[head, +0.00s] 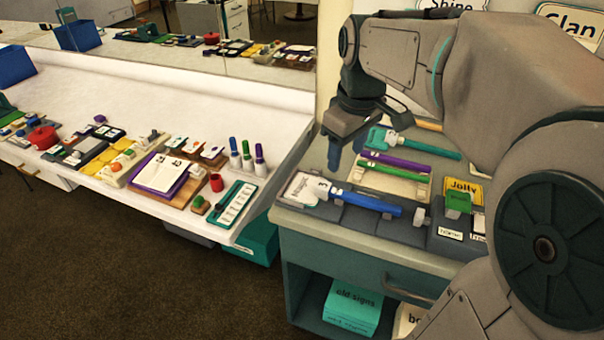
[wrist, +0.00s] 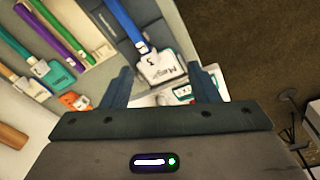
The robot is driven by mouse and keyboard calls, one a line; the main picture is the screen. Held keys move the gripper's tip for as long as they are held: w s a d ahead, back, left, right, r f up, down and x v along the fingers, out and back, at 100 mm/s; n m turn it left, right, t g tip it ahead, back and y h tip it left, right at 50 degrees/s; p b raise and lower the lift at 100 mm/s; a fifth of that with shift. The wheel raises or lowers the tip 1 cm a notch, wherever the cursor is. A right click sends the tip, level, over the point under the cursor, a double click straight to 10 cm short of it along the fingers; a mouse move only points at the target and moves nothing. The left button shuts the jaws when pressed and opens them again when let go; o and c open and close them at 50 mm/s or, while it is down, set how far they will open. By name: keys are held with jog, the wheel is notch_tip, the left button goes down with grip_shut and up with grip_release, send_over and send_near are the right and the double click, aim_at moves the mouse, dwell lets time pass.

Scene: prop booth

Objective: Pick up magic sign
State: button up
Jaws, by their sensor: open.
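The magic sign has a white head printed "Magic" (head: 306,188) and a blue handle (head: 368,204). It lies across a dark grey holder at the counter's front edge, head to the left. In the wrist view the sign's white head (wrist: 163,68) shows between my fingers, with its blue handle running up and left. My gripper (head: 346,150) is open and empty, pointing down above the counter near the head end. In the wrist view my gripper (wrist: 162,76) has a finger on each side of the head; I cannot tell the exact height.
Green (head: 408,174), purple (head: 395,160) and teal (head: 430,146) handled signs lie behind it. A yellow "Jolly" card (head: 463,189) and green block (head: 458,202) stand to the right. A white table (head: 110,88) with several props is at left. Open floor (head: 130,260) lies in front.

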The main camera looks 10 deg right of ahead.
jog(key=w+f+n+g+b, duration=0.1)
jog(key=w+f+n+b, duration=0.4)
jog(key=w, duration=0.4)
send_over(328, 186)
jog(key=f, duration=0.8)
jog(key=shift+w+d, duration=0.1)
jog(key=shift+d, duration=0.1)
jog(key=shift+a+f+b, duration=0.15)
jog(key=shift+f+b, duration=0.35)
jog(key=shift+f, duration=2.15)
jog(key=c, duration=1.1)
